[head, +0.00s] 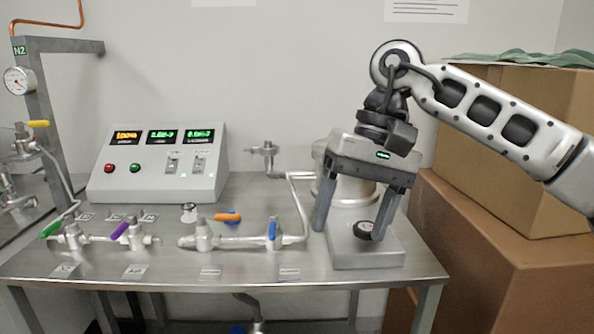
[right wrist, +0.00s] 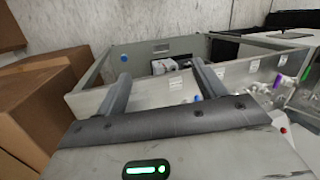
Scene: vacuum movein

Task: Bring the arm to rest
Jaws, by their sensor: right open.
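My right arm enters from the right in the head view. My right gripper (head: 348,234) points down with its fingers wide apart and nothing between them. It overlaps the steel cylinder (head: 352,190) and its grey base (head: 365,252) at the bench's right end; I cannot tell the gap in depth. A small dark round knob (head: 363,230) shows by the right finger. My left gripper is not in view.
The steel bench (head: 340,272) carries piping with green (head: 50,230), purple (head: 120,230), orange (head: 228,217) and blue (head: 272,232) valve handles. A control box (head: 160,185) with lit displays stands at the back. Stacked cardboard boxes (head: 490,230) stand at right, close below my arm.

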